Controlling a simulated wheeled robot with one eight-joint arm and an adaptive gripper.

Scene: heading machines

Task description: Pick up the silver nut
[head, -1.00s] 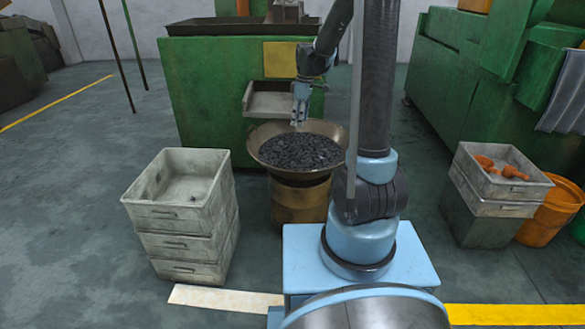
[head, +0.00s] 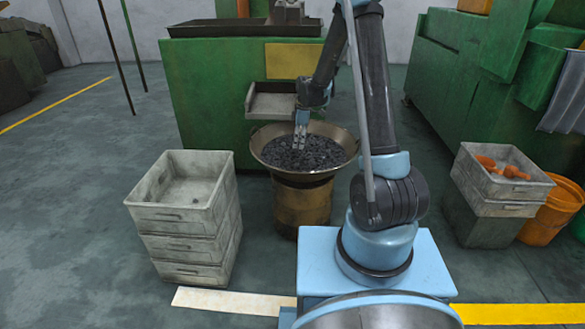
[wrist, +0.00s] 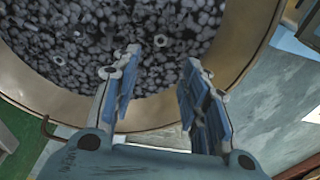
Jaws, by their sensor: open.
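A small light-grey ring, which looks like the silver nut (wrist: 161,41), lies on dark metal pieces in the wrist view. It sits just beyond the gap between my fingertips, with no finger touching it. The wide brown pan (head: 349,150) holds the heap of dark pieces (head: 310,158); its rim also shows in the wrist view (wrist: 235,45). My gripper (head: 300,147) is open and points down over the pan. In the wrist view its two blue-grey fingers (wrist: 163,60) stand apart with nothing between them. I cannot make out the nut in the head view.
The pan stands on a rusty drum (head: 302,203). Behind it is a green machine (head: 215,90) with a metal chute (head: 283,105). Stacked grey crates (head: 185,235) stand left; a crate with orange parts (head: 500,185) and an orange bucket (head: 555,215) stand right.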

